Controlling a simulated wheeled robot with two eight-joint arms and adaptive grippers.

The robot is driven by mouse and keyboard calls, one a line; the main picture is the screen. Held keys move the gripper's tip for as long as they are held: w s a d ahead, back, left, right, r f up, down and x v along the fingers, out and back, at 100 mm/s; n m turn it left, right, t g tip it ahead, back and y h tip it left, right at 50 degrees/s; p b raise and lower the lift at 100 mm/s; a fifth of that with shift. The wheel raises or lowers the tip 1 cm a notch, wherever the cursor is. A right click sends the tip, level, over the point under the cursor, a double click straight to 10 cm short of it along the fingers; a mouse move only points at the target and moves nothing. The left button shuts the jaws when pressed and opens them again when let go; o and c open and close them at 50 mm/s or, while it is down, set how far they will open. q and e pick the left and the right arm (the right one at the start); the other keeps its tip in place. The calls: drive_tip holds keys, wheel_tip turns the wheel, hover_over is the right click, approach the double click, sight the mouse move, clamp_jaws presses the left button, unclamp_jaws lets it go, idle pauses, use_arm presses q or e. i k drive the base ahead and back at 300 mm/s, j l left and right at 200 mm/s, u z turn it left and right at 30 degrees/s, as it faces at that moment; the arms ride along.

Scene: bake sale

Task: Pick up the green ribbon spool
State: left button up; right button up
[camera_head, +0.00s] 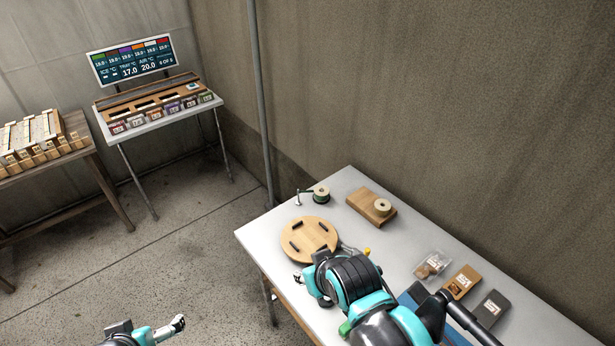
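A small spool with a cream top and dark green sides (321,194) stands near the far left edge of the white table, beside a short metal post (298,197). A second, paler spool (382,207) sits on a wooden block to its right. My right gripper (301,279) is over the table's left edge, in front of the round wooden board and well apart from both spools. Its fingers are mostly hidden by its own arm. My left gripper (178,324) is low at the bottom left over the floor, away from the table; its fingers are too small to read.
The round board (308,239) with dark pegs lies between my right gripper and the green spool. A small yellow-tipped item (366,251) is beside it. A clear bag (432,266) and packets (461,282) lie to the right. The wall runs close behind the table.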

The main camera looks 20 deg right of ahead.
sight(320, 197)
drive_tip(key=z, duration=0.8)
drive_tip(key=i+j+z, duration=0.15)
drive_tip(key=z, duration=0.3)
drive_tip(key=i+j+z, duration=0.1)
drive_tip(key=j+z, duration=0.15)
drive_tip(key=z, duration=0.2)
drive_tip(key=j+z, duration=0.3)
drive_tip(key=z, duration=0.15)
drive_tip(key=i+j+z, duration=0.1)
drive_tip(key=j+z, duration=0.2)
drive_tip(key=z, duration=0.15)
drive_tip(key=j, duration=0.7)
